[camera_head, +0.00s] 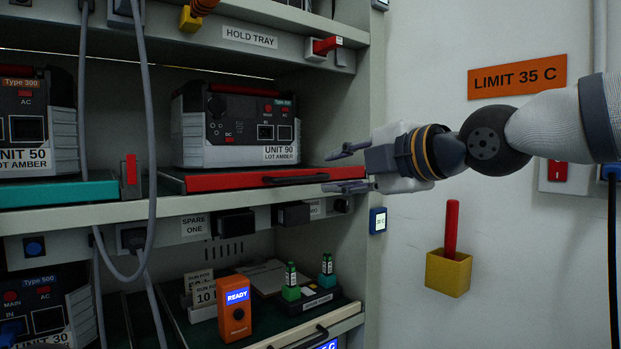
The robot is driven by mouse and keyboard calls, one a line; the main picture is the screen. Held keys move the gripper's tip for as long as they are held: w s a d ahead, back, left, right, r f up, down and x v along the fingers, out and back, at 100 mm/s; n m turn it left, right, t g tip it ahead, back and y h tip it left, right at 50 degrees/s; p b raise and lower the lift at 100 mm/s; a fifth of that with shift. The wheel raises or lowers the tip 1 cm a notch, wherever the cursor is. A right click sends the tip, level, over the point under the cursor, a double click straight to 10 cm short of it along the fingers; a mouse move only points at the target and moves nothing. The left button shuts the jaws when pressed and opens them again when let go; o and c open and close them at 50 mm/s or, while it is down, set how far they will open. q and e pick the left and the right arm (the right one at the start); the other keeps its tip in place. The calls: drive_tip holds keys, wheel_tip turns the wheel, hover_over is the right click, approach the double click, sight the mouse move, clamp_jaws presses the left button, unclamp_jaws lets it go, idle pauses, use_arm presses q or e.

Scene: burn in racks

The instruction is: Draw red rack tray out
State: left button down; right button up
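The red rack tray (225,181) sits in the middle shelf of the rack, with a black bar handle (296,178) on its red front edge. A grey power unit marked UNIT 90 (236,126) stands on it. My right gripper (338,170) comes in from the right with its fingers spread apart, one above the other. It is open and empty. Its fingertips are close to the right end of the tray front, just right of the handle. I cannot tell whether they touch the tray. My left gripper is not in view.
A teal tray (60,194) with UNIT 50 lies to the left. Grey cables (148,120) hang in front of the rack. Below are an orange READY device (234,308) and small green items (291,283). A yellow holder (448,272) with a red stick is on the right wall.

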sight(307, 178)
drive_tip(key=x, duration=0.6)
drive_tip(key=b+x, duration=0.1)
drive_tip(key=x, duration=0.2)
drive_tip(key=shift+w+f, duration=0.15)
drive_tip(key=shift+f, duration=0.3)
drive_tip(key=shift+w+a, duration=0.2)
drive_tip(key=shift+r, duration=0.2)
drive_tip(key=shift+c, duration=0.3)
clamp_jaws()
